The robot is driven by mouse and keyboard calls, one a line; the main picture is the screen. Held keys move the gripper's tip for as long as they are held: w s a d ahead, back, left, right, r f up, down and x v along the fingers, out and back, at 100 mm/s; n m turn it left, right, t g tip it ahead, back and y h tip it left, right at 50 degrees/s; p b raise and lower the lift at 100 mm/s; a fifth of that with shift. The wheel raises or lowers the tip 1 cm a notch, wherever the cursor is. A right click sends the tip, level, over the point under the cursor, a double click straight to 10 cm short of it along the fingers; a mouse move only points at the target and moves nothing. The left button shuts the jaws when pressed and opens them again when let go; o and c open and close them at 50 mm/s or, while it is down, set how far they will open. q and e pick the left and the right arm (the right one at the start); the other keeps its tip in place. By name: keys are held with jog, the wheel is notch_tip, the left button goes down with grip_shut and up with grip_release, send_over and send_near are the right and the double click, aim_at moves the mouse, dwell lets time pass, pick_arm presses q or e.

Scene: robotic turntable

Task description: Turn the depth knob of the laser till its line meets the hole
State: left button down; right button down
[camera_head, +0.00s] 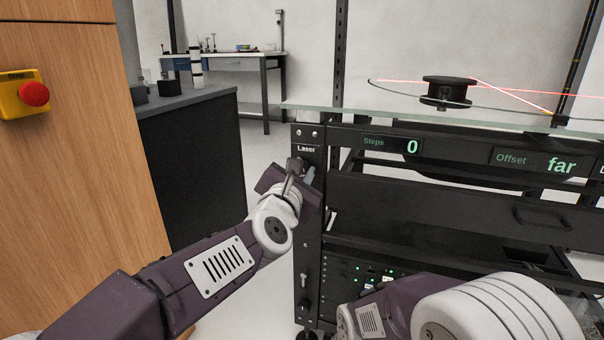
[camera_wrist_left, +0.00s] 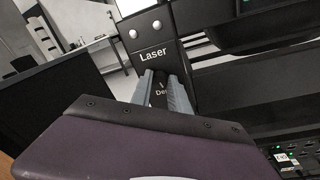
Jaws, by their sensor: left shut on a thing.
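My left gripper (camera_head: 300,170) is at the upright black post under the word "Laser" (camera_head: 306,149). In the left wrist view its two grey fingers (camera_wrist_left: 166,88) are shut on the depth knob, which is mostly hidden by the fingers. A partly covered label starting "De" shows between them. Red laser lines (camera_head: 515,97) cross over the thin round plate around a black hub (camera_head: 448,88). I cannot make out the hole. The Offset display (camera_head: 540,163) reads "far" and the Steps display (camera_head: 392,145) reads "0". My right arm shows at the lower right; its gripper is out of view.
A glass top (camera_head: 330,113) edges the black rack above the displays. A dark cabinet (camera_head: 195,150) stands left of the rack, with clear floor between. A red stop button (camera_head: 34,94) is on the wooden panel at far left. A bench (camera_head: 235,63) stands behind.

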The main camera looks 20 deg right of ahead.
pick_arm(q)
jog(key=shift+n, duration=0.6)
jog(key=c, duration=1.3)
grip_release()
jog(key=shift+o, duration=0.2)
jog(key=p+v, duration=0.1)
jog(key=v, duration=0.8)
jog(key=shift+p, duration=0.3)
jog(key=shift+a+r, duration=0.1)
